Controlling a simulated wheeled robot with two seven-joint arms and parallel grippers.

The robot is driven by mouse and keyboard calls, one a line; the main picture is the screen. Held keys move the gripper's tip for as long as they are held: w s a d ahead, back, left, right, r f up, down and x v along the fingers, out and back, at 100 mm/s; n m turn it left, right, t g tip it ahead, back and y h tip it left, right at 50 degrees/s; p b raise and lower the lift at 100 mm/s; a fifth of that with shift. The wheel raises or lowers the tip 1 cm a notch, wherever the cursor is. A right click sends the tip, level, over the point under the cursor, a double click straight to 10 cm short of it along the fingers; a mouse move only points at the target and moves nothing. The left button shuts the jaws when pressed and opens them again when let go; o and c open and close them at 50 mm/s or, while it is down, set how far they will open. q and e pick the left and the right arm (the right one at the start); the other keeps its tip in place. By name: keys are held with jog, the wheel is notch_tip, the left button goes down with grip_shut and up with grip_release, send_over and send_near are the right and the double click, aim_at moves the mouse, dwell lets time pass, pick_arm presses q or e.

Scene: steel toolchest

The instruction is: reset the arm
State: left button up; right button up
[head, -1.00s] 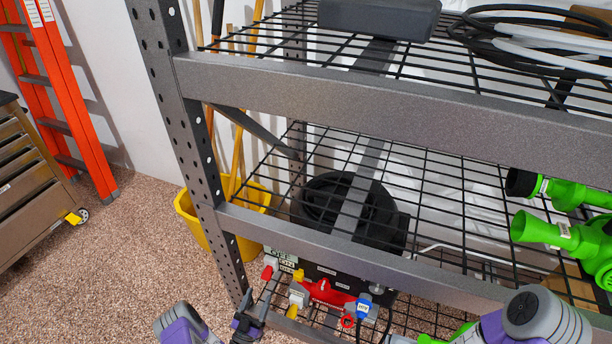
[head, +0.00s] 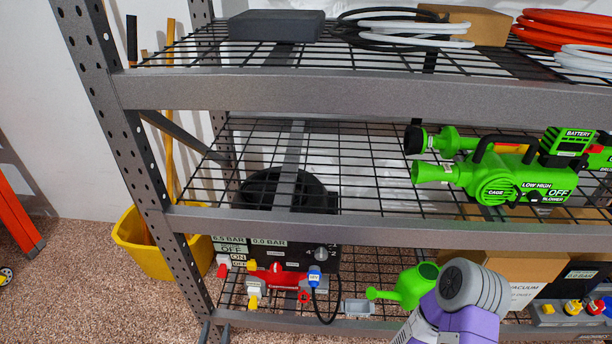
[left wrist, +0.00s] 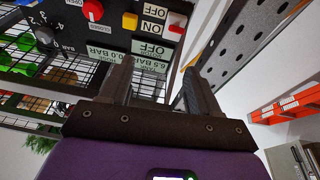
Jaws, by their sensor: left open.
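A purple and grey link of my arm (head: 458,305) stands before the lower shelf. My right gripper is not in view.
The steel shelf's perforated post (head: 135,170) and front beams (head: 330,92) stand close ahead. The lower level holds the labelled black machine (head: 275,252) and a green watering can (head: 405,288). A yellow bucket (head: 160,250) stands left.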

pick_arm(q)
jog(key=d+r+n+g+h+p, duration=0.15)
jog(key=d+g+p, duration=0.25)
jog(key=d+g, duration=0.7)
jog(key=s+d+r+g+p, duration=0.1)
jog(key=s+d+r+g, duration=0.1)
jog(key=s, duration=0.4)
jog(key=s+d+r+n+g+p, duration=0.1)
jog(key=s+d+r+g, duration=0.2)
jog(key=s, duration=0.3)
jog(key=s+d+r+g+p, duration=0.1)
jog(key=s+d+r+g, duration=0.1)
jog(key=s+g, duration=0.2)
jog(key=shift+s+d+r+n, duration=0.3)
jog(key=shift+s+r+n, duration=0.05)
jog(key=shift+s, duration=0.85)
jog(key=shift+h, duration=0.25)
